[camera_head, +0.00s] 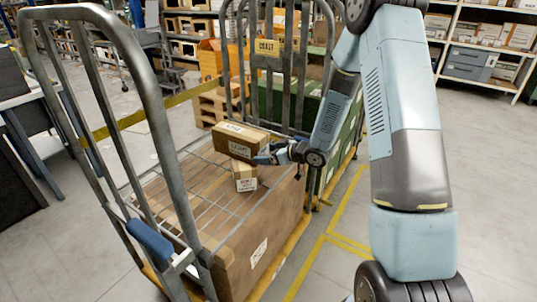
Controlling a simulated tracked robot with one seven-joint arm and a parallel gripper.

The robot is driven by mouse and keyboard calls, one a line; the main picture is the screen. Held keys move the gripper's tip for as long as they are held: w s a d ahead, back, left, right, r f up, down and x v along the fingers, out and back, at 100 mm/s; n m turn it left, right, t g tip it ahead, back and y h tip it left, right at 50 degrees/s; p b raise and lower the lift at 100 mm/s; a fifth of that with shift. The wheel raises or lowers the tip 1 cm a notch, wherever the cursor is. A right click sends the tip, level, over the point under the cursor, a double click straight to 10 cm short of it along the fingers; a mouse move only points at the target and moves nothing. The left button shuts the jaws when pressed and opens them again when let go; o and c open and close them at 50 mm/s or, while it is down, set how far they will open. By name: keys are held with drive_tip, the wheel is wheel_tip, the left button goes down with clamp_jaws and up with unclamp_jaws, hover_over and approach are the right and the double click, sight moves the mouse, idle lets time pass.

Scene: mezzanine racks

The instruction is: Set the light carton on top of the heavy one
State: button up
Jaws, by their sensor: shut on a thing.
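A brown carton (238,139), its front label small and seeming to read LIGHT, is held by my gripper (264,158) at its right end. The gripper is shut on it, and the fingers are partly hidden against the carton. A second carton (245,179), with a white label too small to read surely, sits on the cart's wire deck directly below. The held carton overlaps its upper part in the camera view. I cannot tell whether the two touch.
The cart has a wire deck (187,194) over a big brown box (240,246) and a tall grey tube frame (150,100) at the left. A second cage (285,70) with a sign stands behind. Open floor (460,180) lies right, with shelves (490,50) beyond.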

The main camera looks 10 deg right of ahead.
drive_tip(key=o, duration=0.8)
drive_tip(key=shift+s, duration=0.1)
drive_tip(key=v, duration=1.1)
drive_tip(key=s+d+r+m+t+h, duration=0.1)
drive_tip(key=s+d+r+m+h, duration=0.15)
drive_tip(key=d+r+h, duration=0.5)
drive_tip(key=s+d+r+m+t+h, duration=0.1)
drive_tip(key=s+d+r+m+h, duration=0.2)
drive_tip(key=r, duration=0.8)
drive_tip(key=s+a+r+m+g, duration=0.1)
drive_tip(key=s+r, duration=0.1)
drive_tip(key=s, duration=0.6)
drive_tip(key=s+a+r+m+g, duration=0.1)
drive_tip(key=s+r+m+g, duration=0.1)
drive_tip(key=s, duration=0.6)
drive_tip(key=s+r+m+g, duration=0.1)
drive_tip(key=s+r+m, duration=0.1)
drive_tip(key=s, duration=0.6)
drive_tip(key=shift+s+a+r+g, duration=0.15)
drive_tip(key=shift+s+a+r, duration=0.05)
drive_tip(key=shift+r, duration=0.2)
drive_tip(key=shift+s+a+r+g, duration=0.15)
drive_tip(key=shift+a+r, duration=0.05)
drive_tip(key=shift+r, duration=0.2)
